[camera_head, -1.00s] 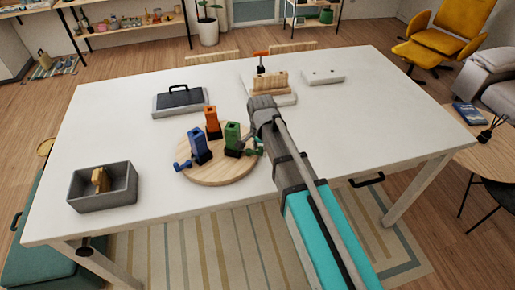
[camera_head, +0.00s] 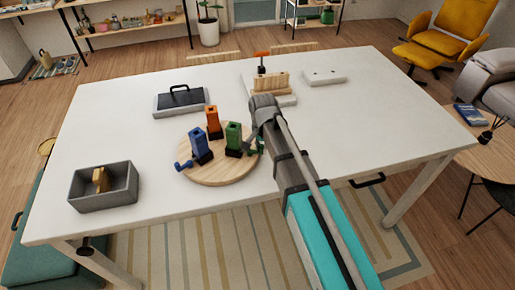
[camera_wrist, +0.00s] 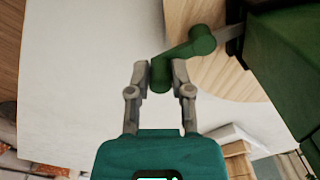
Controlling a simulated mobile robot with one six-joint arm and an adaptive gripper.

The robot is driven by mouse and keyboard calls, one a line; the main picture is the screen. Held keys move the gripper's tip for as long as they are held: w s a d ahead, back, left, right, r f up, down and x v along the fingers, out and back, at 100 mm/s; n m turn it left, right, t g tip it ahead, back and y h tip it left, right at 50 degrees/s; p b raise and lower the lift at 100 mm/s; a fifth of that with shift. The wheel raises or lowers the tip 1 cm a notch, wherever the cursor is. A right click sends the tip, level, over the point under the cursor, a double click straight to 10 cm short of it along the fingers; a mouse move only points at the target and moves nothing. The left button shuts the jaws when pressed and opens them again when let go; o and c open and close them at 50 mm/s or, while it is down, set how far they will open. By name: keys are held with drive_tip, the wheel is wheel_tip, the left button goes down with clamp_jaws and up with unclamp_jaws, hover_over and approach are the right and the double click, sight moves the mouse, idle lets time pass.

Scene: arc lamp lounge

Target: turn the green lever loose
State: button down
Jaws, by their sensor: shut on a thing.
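The green block (camera_head: 233,137) stands upright on a round wooden board (camera_head: 213,178), beside a blue block (camera_head: 200,147) and an orange block (camera_head: 213,122). In the wrist view the green block (camera_wrist: 286,60) fills the right side, and a grey shaft joins it to the green lever (camera_wrist: 187,48). My gripper (camera_wrist: 161,76) is shut on the lever's end knob, one finger on each side. In the head view my arm covers most of the gripper and lever, just right of the green block.
A grey open box (camera_head: 103,188) with a wooden piece stands at the table's left. A dark-topped case (camera_head: 181,101), a wooden rack (camera_head: 270,83) and a white block (camera_head: 324,77) stand farther back. The white table (camera_head: 370,120) is clear on the right.

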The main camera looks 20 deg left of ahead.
drive_tip(key=n, duration=0.1)
drive_tip(key=w+n, duration=0.1)
drive_tip(key=n, duration=0.2)
drive_tip(key=shift+w+a, duration=0.3)
drive_tip(key=shift+w, duration=0.1)
drive_tip(key=n, duration=0.2)
drive_tip(key=w+a+n, duration=0.1)
drive_tip(key=n, duration=0.3)
drive_tip(key=a+n, duration=0.1)
drive_tip(key=shift+w+a+n, duration=0.2)
drive_tip(key=shift+w+n, duration=0.1)
drive_tip(key=shift+n, duration=0.1)
drive_tip(key=shift+a+n, duration=0.35)
drive_tip(key=shift+n, duration=0.6)
drive_tip(key=shift+a+n, duration=0.3)
drive_tip(key=shift+n, duration=0.65)
drive_tip(key=shift+a, duration=0.1)
drive_tip(key=c, duration=0.5)
unclamp_jaws()
drive_tip(key=shift+c, duration=0.2)
drive_tip(key=shift+w, duration=0.1)
